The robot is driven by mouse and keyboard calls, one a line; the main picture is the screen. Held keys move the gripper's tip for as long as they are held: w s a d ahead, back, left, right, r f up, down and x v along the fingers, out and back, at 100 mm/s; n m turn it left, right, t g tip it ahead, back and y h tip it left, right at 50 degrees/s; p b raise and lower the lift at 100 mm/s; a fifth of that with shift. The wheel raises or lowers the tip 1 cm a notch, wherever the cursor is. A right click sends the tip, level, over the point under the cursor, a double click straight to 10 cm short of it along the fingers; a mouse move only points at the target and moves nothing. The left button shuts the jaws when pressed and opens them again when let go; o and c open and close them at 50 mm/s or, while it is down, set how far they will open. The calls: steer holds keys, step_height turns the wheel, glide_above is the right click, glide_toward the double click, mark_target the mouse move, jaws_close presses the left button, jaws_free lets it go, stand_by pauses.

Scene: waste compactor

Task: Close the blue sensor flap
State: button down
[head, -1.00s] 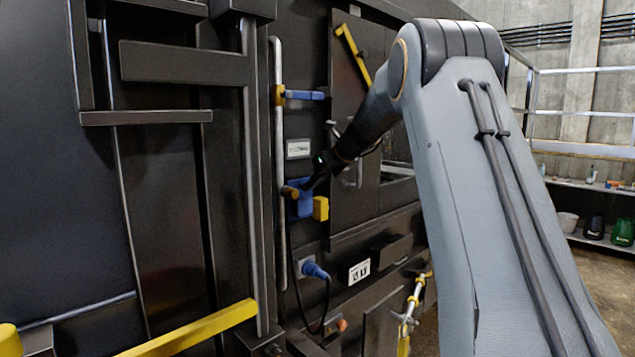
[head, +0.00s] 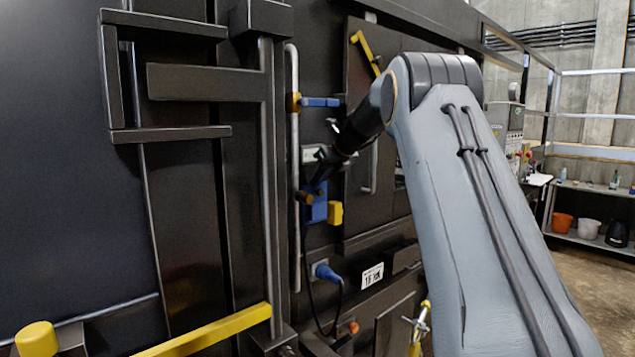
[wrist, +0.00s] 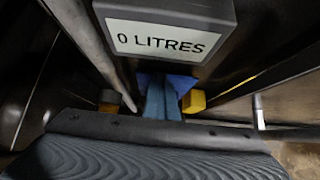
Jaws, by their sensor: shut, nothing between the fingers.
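The blue sensor flap (head: 318,209) is on the dark machine front, with a yellow block at its right and a brass-coloured knob at its left. It also shows in the wrist view (wrist: 161,98), partly hidden by the dark ridged shape in the foreground. I cannot tell how far open it stands. My gripper (head: 316,182) is shut and empty, at the upper edge of the flap in the head view. Whether it touches the flap is not clear.
A box reading "0 LITRES" (wrist: 165,32) sits close above the flap. A vertical metal pipe (head: 294,150) runs left of it. A blue lever (head: 320,102) is higher up, and a blue plug with a cable (head: 326,273) is below. A yellow bar (head: 210,331) crosses the lower left.

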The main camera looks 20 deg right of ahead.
steer(key=shift+s+d+f, duration=0.15)
steer(key=shift+d+f, duration=0.55)
steer(key=b+v, duration=0.3)
steer(key=v, duration=0.5)
steer(key=shift+a+r, duration=0.25)
steer(key=shift+r, duration=0.05)
